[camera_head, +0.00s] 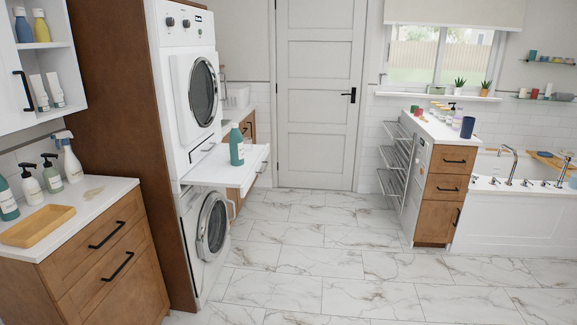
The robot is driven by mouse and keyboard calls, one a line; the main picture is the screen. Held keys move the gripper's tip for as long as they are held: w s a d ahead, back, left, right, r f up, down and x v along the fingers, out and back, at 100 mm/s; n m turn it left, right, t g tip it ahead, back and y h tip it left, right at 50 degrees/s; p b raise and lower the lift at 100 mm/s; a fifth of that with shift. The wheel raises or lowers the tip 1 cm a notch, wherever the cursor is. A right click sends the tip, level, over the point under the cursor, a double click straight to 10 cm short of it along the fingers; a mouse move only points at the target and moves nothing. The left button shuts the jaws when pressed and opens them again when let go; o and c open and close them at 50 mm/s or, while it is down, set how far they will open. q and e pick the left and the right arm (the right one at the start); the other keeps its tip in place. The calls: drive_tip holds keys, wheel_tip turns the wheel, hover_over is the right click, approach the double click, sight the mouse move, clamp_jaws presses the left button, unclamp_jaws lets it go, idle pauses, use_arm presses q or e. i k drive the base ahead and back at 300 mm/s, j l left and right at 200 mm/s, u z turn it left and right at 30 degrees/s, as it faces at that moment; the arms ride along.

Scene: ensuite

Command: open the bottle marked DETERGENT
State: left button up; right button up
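A teal bottle (236,147) with a pale label stands upright on the white pull-out shelf (210,170) between the two stacked laundry machines. Another teal bottle (7,203) stands on the left counter, cut off by the picture's left edge. The lettering on both labels is too small to read, so I cannot tell which is marked DETERGENT. The shelf bottle appears to have its cap on. Neither of my grippers is in view.
The left counter (85,205) holds pump bottles, a spray bottle (68,156) and a yellow tray (38,226). A wooden cabinet (448,180) with drying racks (396,155) and a bathtub (508,215) stand right. The marble floor (330,260) is clear in the middle.

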sight(236, 146)
drive_tip(key=i+u, duration=0.1)
drive_tip(key=i, duration=0.6)
drive_tip(key=i+l+u, duration=0.1)
drive_tip(key=i, duration=0.55)
drive_tip(key=i+l+u, duration=0.1)
drive_tip(key=i, duration=0.6)
drive_tip(key=l, duration=0.1)
